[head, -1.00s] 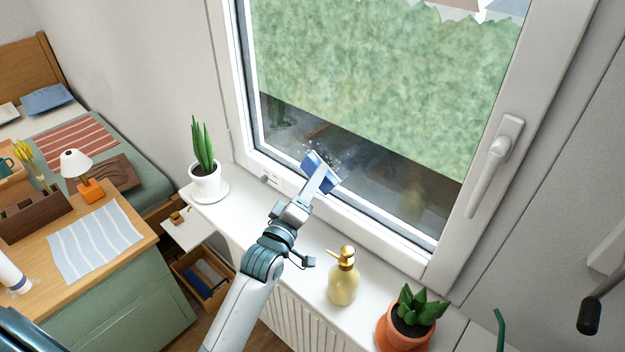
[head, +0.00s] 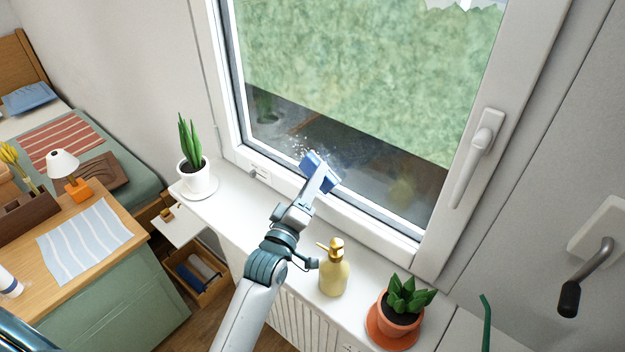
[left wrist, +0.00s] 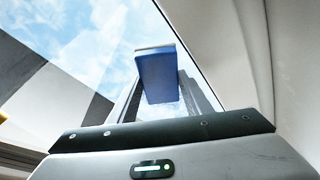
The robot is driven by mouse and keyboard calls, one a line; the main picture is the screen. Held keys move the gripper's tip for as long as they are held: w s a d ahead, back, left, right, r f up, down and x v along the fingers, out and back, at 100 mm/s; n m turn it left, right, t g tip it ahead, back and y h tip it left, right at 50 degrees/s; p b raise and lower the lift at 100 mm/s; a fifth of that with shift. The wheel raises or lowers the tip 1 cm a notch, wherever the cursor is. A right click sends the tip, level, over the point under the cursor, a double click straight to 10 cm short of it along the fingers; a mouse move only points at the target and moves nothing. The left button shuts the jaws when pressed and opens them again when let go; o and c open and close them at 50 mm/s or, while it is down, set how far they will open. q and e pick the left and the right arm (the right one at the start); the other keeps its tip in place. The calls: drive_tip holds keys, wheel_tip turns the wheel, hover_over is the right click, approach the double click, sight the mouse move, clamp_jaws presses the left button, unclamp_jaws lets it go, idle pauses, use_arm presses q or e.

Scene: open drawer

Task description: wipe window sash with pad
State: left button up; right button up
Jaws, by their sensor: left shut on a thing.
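The blue pad (head: 322,170) is held against or very near the lower part of the window pane, just above the bottom sash rail. My left gripper (head: 320,182) is shut on the pad; the left wrist view shows the blue pad (left wrist: 158,75) between the two fingers. The window sash (head: 345,212) is white and closed, with a white handle (head: 478,150) at right. White specks or foam show on the glass around the pad. I cannot tell for sure whether the pad touches the glass. My right gripper is not in view.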

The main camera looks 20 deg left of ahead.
sight(327, 183)
use_arm(q)
drive_tip(key=shift+s+d+p, duration=0.25)
drive_tip(key=shift+s+d, duration=0.05)
drive_tip(key=shift+d, duration=0.5)
drive_tip(key=shift+s+d+p, duration=0.25)
drive_tip(key=shift+d, duration=0.55)
drive_tip(key=shift+r+p, duration=1.05)
drive_tip(key=shift+w+a, duration=0.3)
drive_tip(key=shift+a, duration=0.55)
drive_tip(key=shift+w+a, duration=0.3)
drive_tip(key=shift+a, duration=0.5)
